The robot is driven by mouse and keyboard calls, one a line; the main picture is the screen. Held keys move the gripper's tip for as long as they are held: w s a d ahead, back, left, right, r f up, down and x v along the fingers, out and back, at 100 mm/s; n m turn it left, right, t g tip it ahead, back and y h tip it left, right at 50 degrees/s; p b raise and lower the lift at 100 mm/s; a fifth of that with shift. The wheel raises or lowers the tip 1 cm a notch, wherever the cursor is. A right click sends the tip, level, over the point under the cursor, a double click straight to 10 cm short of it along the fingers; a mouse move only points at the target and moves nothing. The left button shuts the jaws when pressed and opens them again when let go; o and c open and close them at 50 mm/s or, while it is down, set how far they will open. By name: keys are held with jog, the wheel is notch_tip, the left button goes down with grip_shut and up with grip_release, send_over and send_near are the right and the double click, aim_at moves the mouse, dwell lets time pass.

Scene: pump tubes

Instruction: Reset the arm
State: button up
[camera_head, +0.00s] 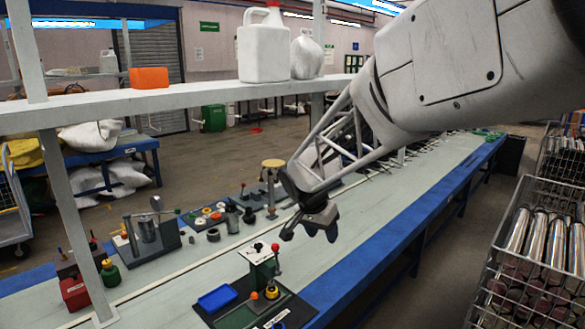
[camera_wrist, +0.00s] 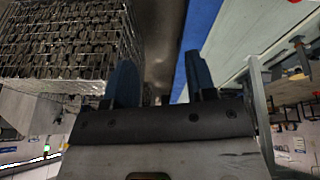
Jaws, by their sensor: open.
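My gripper (camera_head: 312,222) hangs above the long pale workbench (camera_head: 345,220) with the blue edge in the head view. My arm reaches in from the upper right. In the wrist view, the two dark blue fingers of my gripper (camera_wrist: 160,85) stand well apart with nothing between them. Nothing is held. The gripper is clear of the fixtures on the bench.
A green fixture with a red knob (camera_head: 262,268) stands on a dark board at the front of the bench. A metal clamp fixture (camera_head: 148,230) stands further left. A shelf (camera_head: 180,98) carries white jugs. A wire basket of metal tubes (camera_head: 535,250) stands right of the bench.

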jog(key=s+d+n+y, duration=0.1)
jog(key=s+d+n, duration=0.1)
jog(key=s, duration=0.9)
jog(key=s+d+r+n+y, duration=0.1)
jog(key=s+d, duration=0.4)
jog(key=s, duration=0.7)
jog(key=s+d+r+n+y, duration=0.1)
jog(key=s+d+n, duration=0.3)
jog(key=s, duration=0.8)
jog(key=shift+r, duration=0.15)
